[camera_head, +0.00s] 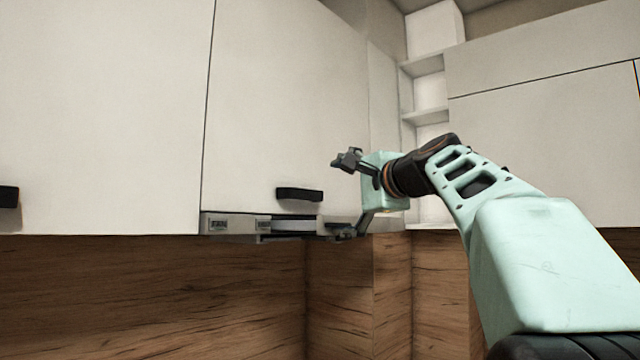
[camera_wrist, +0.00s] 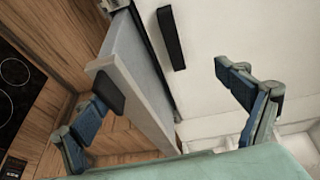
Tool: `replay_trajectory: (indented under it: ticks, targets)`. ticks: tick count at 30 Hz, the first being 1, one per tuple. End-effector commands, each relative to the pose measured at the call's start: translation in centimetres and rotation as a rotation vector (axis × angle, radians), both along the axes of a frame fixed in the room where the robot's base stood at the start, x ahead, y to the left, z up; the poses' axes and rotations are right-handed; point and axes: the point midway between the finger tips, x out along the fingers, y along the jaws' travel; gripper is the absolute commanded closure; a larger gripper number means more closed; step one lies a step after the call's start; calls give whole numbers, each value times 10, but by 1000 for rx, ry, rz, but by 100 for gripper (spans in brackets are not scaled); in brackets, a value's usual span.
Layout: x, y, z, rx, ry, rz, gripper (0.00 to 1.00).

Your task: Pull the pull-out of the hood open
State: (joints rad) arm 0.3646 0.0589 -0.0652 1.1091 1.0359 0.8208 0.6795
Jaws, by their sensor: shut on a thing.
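The hood's pull-out (camera_head: 238,224) is a slim grey unit under the white wall cabinet. In the wrist view its pale front bar (camera_wrist: 143,108) runs diagonally, with a grey panel behind it. I cannot tell how far it stands out. My gripper (camera_head: 346,196) is at the right end of the pull-out, with its fingers widely spread, one above the other. The exact contact of the right finger is not clear.
A black handle (camera_head: 299,194) sits on the cabinet door (camera_head: 285,100) just above the pull-out. A wooden splashback (camera_head: 150,290) lies below. Open white shelves (camera_head: 425,90) stand behind my arm. A black hob (camera_wrist: 16,90) shows at the left in the wrist view.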

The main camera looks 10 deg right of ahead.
Motion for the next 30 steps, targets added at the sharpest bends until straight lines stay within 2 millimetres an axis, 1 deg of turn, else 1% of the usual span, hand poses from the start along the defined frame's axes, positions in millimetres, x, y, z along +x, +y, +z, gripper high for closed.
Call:
replay_trajectory:
  ticks: [1, 8, 22, 23, 24, 25, 30]
  targets:
    - [-11, -3, 18, -2, -37, -13, 28]
    - [-27, -8, 17, -1, -37, -15, 40]
    - [-59, -15, 18, -1, -37, -15, 51]
    - [-61, -16, 18, -1, -37, -16, 56]
    - [-64, -16, 18, -1, -37, -15, 73]
    - [-66, -16, 17, -2, -36, -14, 76]
    - [-75, -18, 12, -1, -27, -10, 76]
